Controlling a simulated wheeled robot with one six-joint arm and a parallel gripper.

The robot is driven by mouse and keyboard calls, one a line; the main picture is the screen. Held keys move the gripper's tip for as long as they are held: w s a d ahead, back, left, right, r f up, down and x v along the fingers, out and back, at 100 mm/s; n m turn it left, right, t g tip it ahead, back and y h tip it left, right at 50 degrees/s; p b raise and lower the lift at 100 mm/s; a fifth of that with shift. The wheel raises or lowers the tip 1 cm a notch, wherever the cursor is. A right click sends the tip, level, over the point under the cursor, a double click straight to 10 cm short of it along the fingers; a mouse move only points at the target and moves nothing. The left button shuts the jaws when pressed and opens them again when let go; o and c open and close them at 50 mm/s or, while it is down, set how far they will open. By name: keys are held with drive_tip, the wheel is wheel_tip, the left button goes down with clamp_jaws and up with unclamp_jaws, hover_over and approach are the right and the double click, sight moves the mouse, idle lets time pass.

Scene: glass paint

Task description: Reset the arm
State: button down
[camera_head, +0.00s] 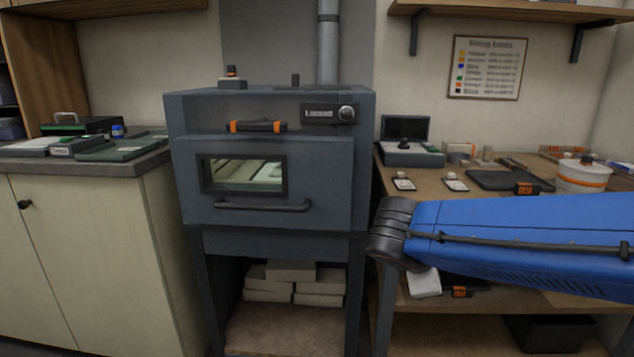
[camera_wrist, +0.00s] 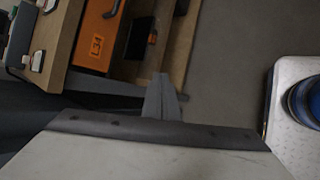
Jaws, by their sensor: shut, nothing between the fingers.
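My blue arm reaches in from the right edge in the head view, in front of the wooden bench; my gripper is not visible there. In the wrist view my gripper (camera_wrist: 162,98) shows as two grey fingers pressed together, with nothing held. The fingers point over the floor, beside the bench and its orange drawer (camera_wrist: 98,35) with a numbered label. They touch nothing that I can see.
A dark kiln (camera_head: 275,160) with a closed, windowed door stands in the middle, with pale bricks (camera_head: 290,272) below. The wooden bench (camera_head: 480,205) on the right holds tools and a white tub (camera_head: 582,178). A cream cabinet (camera_head: 80,260) stands left. Grey floor (camera_wrist: 225,60) is clear beside the bench.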

drive_tip(key=s+d+f+m+g+y, duration=0.1)
drive_tip(key=s+d+f+m+y, duration=0.1)
drive_tip(key=s+m, duration=0.6)
drive_tip(key=s+d+f+m+y, duration=0.3)
drive_tip(key=s+f+m+y, duration=0.1)
drive_tip(key=s+m, duration=0.4)
drive_tip(key=shift+s+f+g, duration=0.4)
drive_tip(key=shift+s+f, duration=0.05)
drive_tip(key=shift+f, duration=0.1)
